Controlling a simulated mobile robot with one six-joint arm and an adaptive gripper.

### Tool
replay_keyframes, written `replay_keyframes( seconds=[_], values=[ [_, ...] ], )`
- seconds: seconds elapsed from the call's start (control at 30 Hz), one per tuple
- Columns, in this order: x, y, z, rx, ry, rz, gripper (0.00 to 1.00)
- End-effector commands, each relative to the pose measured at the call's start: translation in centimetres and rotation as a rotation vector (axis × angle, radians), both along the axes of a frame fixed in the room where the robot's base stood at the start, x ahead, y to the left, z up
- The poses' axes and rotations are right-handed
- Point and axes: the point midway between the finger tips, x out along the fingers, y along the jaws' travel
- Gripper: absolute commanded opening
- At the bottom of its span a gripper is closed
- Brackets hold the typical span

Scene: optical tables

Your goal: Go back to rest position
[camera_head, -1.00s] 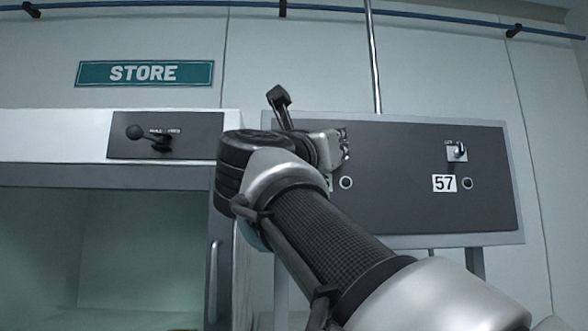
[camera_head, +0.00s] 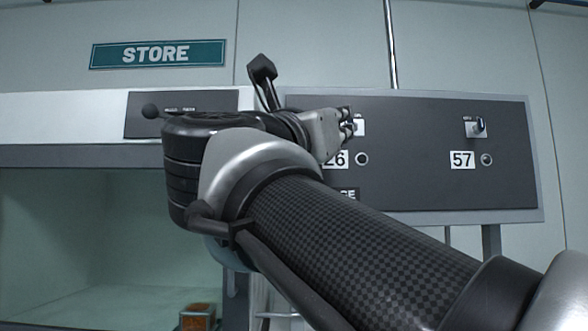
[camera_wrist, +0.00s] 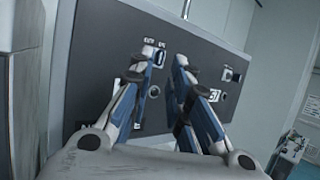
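My arm stretches from the lower right of the head view, with its wrist in front of the wall between the store cabinet and a dark control panel (camera_head: 430,185). My gripper (camera_head: 350,126) overlaps the panel's left part, near a switch and the number 26. In the wrist view my gripper (camera_wrist: 167,64) has its two blue-and-grey fingers apart, with nothing between them. The panel (camera_wrist: 100,70) is behind the fingers. I cannot tell whether a fingertip touches the switch (camera_wrist: 150,54).
A store cabinet (camera_head: 60,155) is at left under a green STORE sign (camera_head: 158,54). A second switch (camera_head: 478,127) is above number 57.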

Motion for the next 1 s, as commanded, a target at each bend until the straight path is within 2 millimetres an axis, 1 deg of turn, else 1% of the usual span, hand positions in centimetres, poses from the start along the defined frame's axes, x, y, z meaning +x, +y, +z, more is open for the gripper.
replay_keyframes(
  seconds=[0.17,0.27,0.37,0.43,0.47,0.5,0.57,0.6,0.67,0.7,0.77,0.8,0.87,0.9,0.97,1.0],
  values=[
    [0.0,0.0,0.0,-0.001,0.000,0.000,0.17],
    [0.1,0.1,-0.1,-0.049,0.005,0.001,0.17],
    [0.3,0.5,-0.7,-0.235,0.025,0.003,0.17],
    [0.5,1.5,-2.2,-0.462,0.060,0.004,0.17],
    [0.7,2.1,-3.2,-0.578,0.082,0.006,0.17],
    [0.9,2.9,-5.1,-0.745,0.117,0.007,0.17],
    [1.1,4.3,-9.0,-1.009,0.180,0.014,0.17],
    [1.1,5.0,-12.1,-1.176,0.226,0.024,0.17],
    [1.1,5.8,-16.5,-1.387,0.287,0.044,0.17],
    [1.0,6.2,-19.6,-1.514,0.325,0.061,0.17],
    [0.6,6.3,-24.1,-1.685,0.381,0.092,0.17],
    [0.3,6.2,-27.2,-1.791,0.418,0.118,0.17],
    [-0.5,5.9,-31.7,-1.940,0.470,0.160,0.17],
    [-1.0,5.5,-34.7,-2.033,0.503,0.191,0.17],
    [-2.1,4.8,-39.1,-2.164,0.551,0.245,0.17],
    [-2.9,4.3,-42.0,-2.248,0.582,0.286,0.17]
  ],
)
